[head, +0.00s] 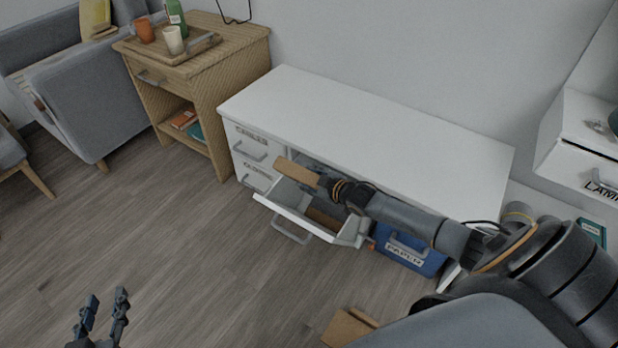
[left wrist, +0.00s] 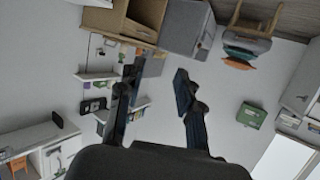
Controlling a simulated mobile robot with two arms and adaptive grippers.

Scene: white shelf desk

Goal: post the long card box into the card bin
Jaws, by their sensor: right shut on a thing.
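A long brown card box (head: 297,171) is held by my right gripper (head: 322,183), which is shut on its right end. The box points left, over the open white drawer (head: 276,202) of the low white desk. A brown piece (head: 322,217) shows inside the drawer, partly hidden. I see no readable card bin label. A blue bin (head: 427,265) labelled PAPER stands right of the drawer, partly behind my right arm. My left gripper (head: 104,303) is open and empty over the floor at the lower left; its spread fingers also show in the left wrist view (left wrist: 158,85).
The white desk top (head: 370,115) is bare. Shut labelled drawers (head: 250,150) are left of the open one. A brown box (head: 350,327) is at the bottom edge. A wooden side table (head: 225,55) with cups stands behind. The left floor is clear.

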